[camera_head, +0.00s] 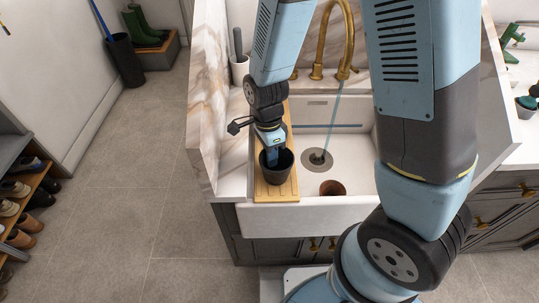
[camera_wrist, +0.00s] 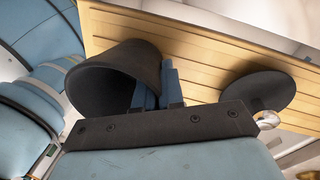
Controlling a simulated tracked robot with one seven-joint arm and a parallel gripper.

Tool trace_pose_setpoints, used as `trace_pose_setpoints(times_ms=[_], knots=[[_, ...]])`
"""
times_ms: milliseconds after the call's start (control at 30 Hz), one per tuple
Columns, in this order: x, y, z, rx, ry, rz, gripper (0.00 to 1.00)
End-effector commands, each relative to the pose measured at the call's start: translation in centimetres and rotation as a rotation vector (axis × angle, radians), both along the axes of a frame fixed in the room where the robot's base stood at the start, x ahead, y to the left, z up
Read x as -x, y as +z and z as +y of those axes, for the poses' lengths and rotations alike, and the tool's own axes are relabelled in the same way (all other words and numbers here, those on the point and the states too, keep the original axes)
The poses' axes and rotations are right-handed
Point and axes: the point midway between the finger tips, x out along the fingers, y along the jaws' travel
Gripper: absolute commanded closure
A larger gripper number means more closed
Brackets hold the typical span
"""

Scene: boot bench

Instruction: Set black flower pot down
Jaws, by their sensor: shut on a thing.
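The black flower pot (camera_head: 277,174) shows over the wooden board at the left side of the sink, its open top up. It also shows in the wrist view (camera_wrist: 117,72), large and close to the fingers. My gripper (camera_head: 272,156) points down at the pot, with blue fingers at its rim. In the wrist view my gripper (camera_wrist: 160,90) is shut on the pot's wall. The wooden board (camera_head: 274,194) lies under the pot, and its slats also show in the wrist view (camera_wrist: 205,52). Whether the pot's base touches the board is hidden.
The white sink (camera_head: 350,150) lies right of the board, with a brass tap (camera_head: 347,45) behind and a round brown thing (camera_head: 332,188) inside. A marble side panel (camera_head: 206,105) stands left. A dark disc (camera_wrist: 258,90) shows beside the fingers. My arm covers the sink's right side.

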Motion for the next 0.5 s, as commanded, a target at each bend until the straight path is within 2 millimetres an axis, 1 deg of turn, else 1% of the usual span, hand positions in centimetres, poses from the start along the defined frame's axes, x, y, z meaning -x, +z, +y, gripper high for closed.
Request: trace_pose_setpoints(times_ms=[67, 100, 367, 500], knots=[[0.02, -0.16, 0.0, 0.0, 0.0, 0.001, 1.0], [0.02, -0.22, 0.01, 0.0, 0.001, 0.001, 0.91], [0.03, -0.18, 0.04, 0.0, 0.001, 0.0, 0.67], [0.03, -0.18, 0.05, 0.0, 0.002, 0.0, 0.67]])
